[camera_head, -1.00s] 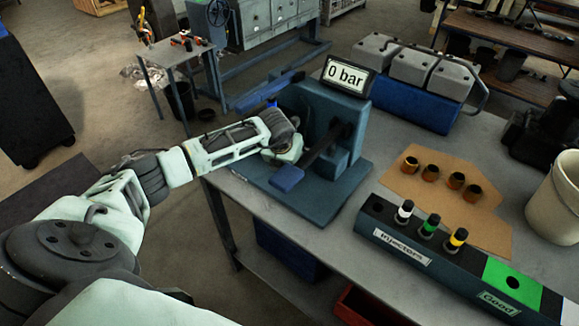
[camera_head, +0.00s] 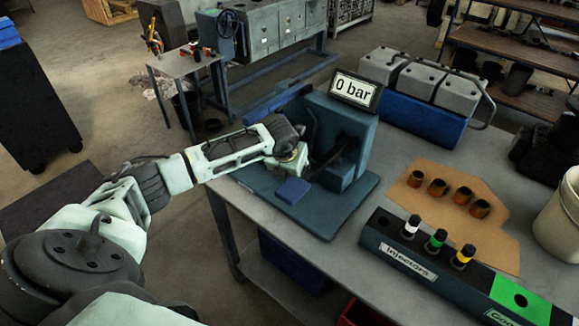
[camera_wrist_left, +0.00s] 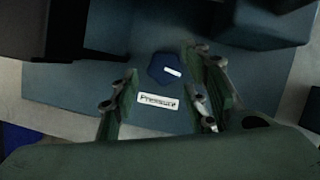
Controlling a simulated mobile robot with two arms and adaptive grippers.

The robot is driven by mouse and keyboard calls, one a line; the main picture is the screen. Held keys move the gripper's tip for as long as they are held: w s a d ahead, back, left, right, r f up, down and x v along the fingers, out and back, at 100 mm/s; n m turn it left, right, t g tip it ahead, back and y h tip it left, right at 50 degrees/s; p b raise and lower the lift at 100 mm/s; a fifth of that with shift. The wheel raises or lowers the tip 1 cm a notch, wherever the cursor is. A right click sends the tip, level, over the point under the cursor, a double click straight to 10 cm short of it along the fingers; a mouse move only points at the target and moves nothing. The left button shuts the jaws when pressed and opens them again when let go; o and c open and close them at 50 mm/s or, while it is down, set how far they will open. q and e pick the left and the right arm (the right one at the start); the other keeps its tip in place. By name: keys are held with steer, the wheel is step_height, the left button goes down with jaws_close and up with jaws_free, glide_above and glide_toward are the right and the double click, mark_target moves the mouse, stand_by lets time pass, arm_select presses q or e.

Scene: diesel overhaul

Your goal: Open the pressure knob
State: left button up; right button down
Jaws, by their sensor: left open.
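The pressure knob (camera_wrist_left: 164,70) is dark blue with a white mark, seen in the left wrist view above a white "Pressure" label (camera_wrist_left: 158,102). My left gripper (camera_wrist_left: 161,68) is open, its two fingers on either side of the knob in that view. I cannot tell whether they touch it. In the head view, my left arm reaches over the blue test stand (camera_head: 345,125), and its wrist hides the knob and fingers. The stand's display (camera_head: 355,90) reads 0 bar. My right gripper is not in view.
A lever with a blue handle (camera_head: 292,190) sticks out in front of the stand, close to my left wrist. To the right are an injector rack (camera_head: 400,258), a cardboard sheet (camera_head: 412,203) with several brass-coloured rings, and a white bucket (camera_head: 560,215).

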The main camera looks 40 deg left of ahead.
arm_select(q)
steer(key=a+v, duration=0.1)
steer(key=v, duration=0.9)
steer(key=shift+s+d, duration=0.15)
steer(key=shift+d, duration=0.25)
